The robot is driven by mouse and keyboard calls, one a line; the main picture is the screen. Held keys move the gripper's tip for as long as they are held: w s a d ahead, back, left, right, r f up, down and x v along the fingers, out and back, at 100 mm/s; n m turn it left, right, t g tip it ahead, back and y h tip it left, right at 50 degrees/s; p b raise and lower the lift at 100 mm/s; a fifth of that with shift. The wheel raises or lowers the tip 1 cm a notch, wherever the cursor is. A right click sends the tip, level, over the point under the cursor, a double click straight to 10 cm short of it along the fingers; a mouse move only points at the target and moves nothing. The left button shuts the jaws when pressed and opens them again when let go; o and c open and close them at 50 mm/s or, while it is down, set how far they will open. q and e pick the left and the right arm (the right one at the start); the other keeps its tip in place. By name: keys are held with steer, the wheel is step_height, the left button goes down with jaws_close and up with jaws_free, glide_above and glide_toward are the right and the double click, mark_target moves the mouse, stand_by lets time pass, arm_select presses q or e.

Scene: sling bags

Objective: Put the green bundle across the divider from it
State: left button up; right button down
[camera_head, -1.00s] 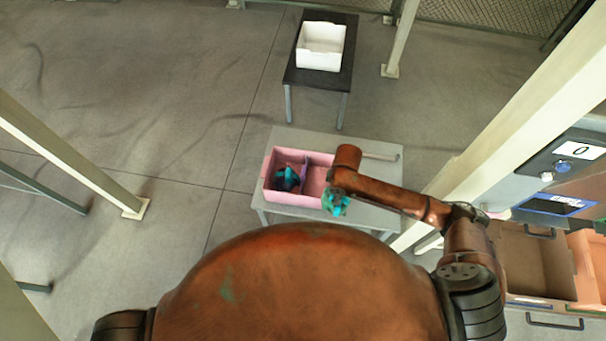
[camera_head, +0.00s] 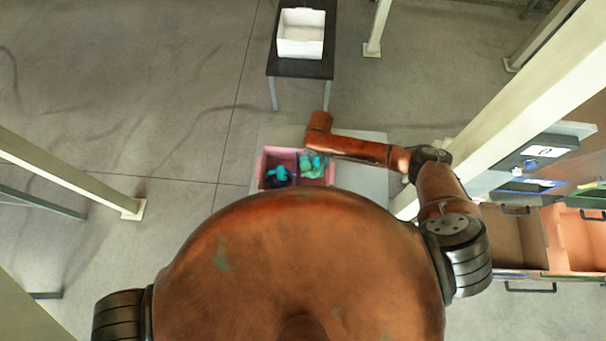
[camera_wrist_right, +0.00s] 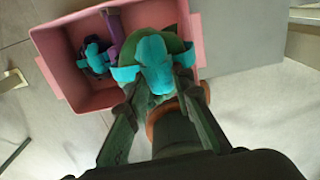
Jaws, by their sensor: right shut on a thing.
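The green bundle (camera_wrist_right: 174,43), with teal straps, is between the fingers of my right gripper (camera_wrist_right: 158,82) in the right wrist view. My right gripper (camera_head: 314,152) is shut on it. The bundle (camera_head: 312,171) is over or in the right compartment of the pink bin (camera_head: 265,166); its height above the floor of the bin is unclear. A purple divider (camera_wrist_right: 114,36) splits the bin. A dark bundle with teal straps (camera_wrist_right: 95,56) lies in the left compartment, also seen in the head view (camera_head: 278,177). My left gripper is not in view.
The pink bin stands on a grey table (camera_head: 375,180). A white bin (camera_head: 301,48) stands on a black table behind. A pale post (camera_head: 480,130) and open drawers (camera_head: 515,240) are at the right. My own body hides the table's front.

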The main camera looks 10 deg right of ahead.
step_height(320, 180, down, 18)
steer(key=b, duration=1.6)
steer(key=shift+r, duration=0.2)
steer(key=c, duration=2.2)
jaws_free()
steer(key=shift+f, duration=0.2)
steer(key=o, duration=0.5)
step_height(320, 180, up, 12)
steer(key=shift+s+r+p, duration=0.1)
steer(key=shift+r+p, duration=0.1)
steer(key=shift+p, duration=0.25)
